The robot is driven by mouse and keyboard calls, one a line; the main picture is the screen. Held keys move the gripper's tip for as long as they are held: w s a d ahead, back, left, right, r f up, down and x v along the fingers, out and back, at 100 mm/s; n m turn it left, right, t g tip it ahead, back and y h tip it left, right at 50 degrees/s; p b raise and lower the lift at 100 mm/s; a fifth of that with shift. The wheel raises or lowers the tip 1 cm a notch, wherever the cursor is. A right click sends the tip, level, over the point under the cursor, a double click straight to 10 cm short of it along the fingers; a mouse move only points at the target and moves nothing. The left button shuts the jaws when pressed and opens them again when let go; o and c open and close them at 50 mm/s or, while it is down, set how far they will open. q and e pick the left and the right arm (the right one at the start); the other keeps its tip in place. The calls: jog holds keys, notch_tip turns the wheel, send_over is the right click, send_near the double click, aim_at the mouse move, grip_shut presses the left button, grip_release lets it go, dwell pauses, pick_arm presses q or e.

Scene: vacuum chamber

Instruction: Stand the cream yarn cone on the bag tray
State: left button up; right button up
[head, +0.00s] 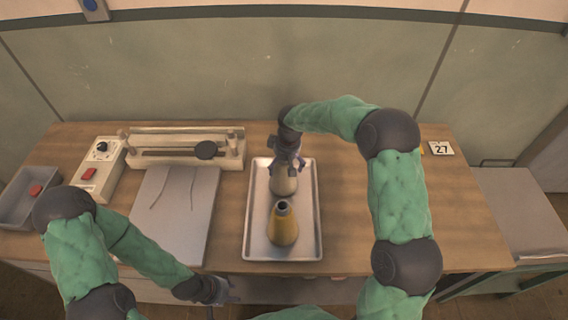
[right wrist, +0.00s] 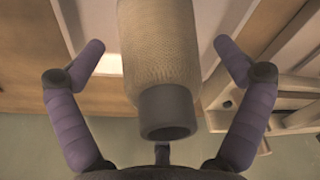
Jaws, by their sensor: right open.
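The cream yarn cone (head: 283,184) stands on the far half of the metal bag tray (head: 312,215), its top partly hidden by my right gripper. My right gripper (head: 287,160) is above it, pointing down. In the right wrist view the cream cone (right wrist: 160,45) with its dark grey tip lies between the spread purple fingers of my right gripper (right wrist: 165,65), with gaps on both sides. My left gripper (head: 222,296) is low, in front of the table edge, empty as far as shows; its fingers are too small to read.
A yellow yarn cone (head: 283,226) stands on the near half of the tray, close to the cream cone. Left of the tray are a flat grey bag (head: 175,210), a sealer (head: 185,148), a control box (head: 98,168) and a grey bin (head: 22,205). The table right of my right arm is mostly clear.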

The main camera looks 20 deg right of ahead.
jog(key=r, duration=0.4)
jog(key=s+r+p, duration=0.1)
jog(key=r, duration=0.7)
jog(key=shift+s+d+p, duration=0.3)
jog(key=shift+d, duration=0.1)
jog(key=shift+s, duration=0.1)
